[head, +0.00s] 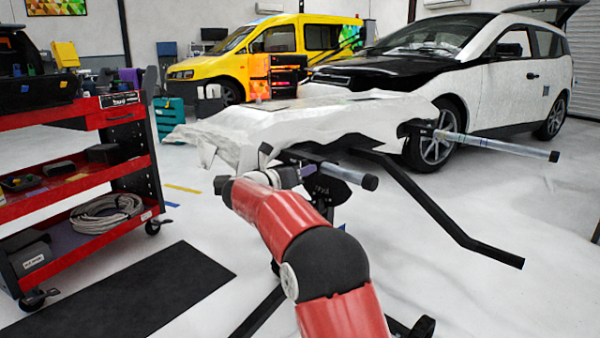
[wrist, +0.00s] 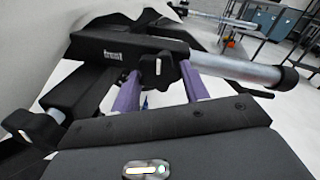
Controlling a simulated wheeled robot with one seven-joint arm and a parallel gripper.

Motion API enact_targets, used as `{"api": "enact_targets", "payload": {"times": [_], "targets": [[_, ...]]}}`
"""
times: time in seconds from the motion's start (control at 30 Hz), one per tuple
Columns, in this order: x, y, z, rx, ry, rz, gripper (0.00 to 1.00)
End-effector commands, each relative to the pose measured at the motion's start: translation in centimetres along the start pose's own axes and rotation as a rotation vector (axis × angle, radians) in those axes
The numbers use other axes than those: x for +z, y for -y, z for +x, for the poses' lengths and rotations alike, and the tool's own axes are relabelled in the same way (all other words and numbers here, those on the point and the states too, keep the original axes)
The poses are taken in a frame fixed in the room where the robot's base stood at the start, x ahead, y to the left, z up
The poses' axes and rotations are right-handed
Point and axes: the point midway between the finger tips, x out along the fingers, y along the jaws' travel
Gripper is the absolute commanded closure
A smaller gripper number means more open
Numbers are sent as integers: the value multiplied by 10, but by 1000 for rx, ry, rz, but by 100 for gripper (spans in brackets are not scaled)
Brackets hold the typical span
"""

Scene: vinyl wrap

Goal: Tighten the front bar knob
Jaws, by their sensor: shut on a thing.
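A work stand holds a long panel covered in white wrap (head: 300,120). The near bar, a grey tube (head: 347,175) with a black end cap, sticks out to the right; it also shows in the wrist view (wrist: 235,67). A black clamp bracket (wrist: 105,45) surrounds this bar, with a small dark knob (wrist: 157,66) on its face. My gripper (wrist: 158,75) has its purple fingers on either side of the knob and is shut on it. The contact is partly hidden by the fingertips. In the head view my gripper (head: 306,171) is at the bar's inner end, largely hidden by my wrist.
A second bar (head: 490,145) extends right at the far end. A bent black stand arm (head: 440,213) crosses the right side. Another knob (wrist: 38,128) sits at lower left in the wrist view. A red tool cart (head: 85,170) stands left, beside a black mat (head: 130,295).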

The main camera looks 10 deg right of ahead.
Motion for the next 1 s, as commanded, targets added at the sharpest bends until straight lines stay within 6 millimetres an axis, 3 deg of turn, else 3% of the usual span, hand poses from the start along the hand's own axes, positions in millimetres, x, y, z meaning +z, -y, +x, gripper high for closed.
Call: {"api": "enact_targets", "payload": {"times": [0.4,1.0], "targets": [[2,-1,0,1,36,284,78],[1,-1,0,0,45,373,78]]}}
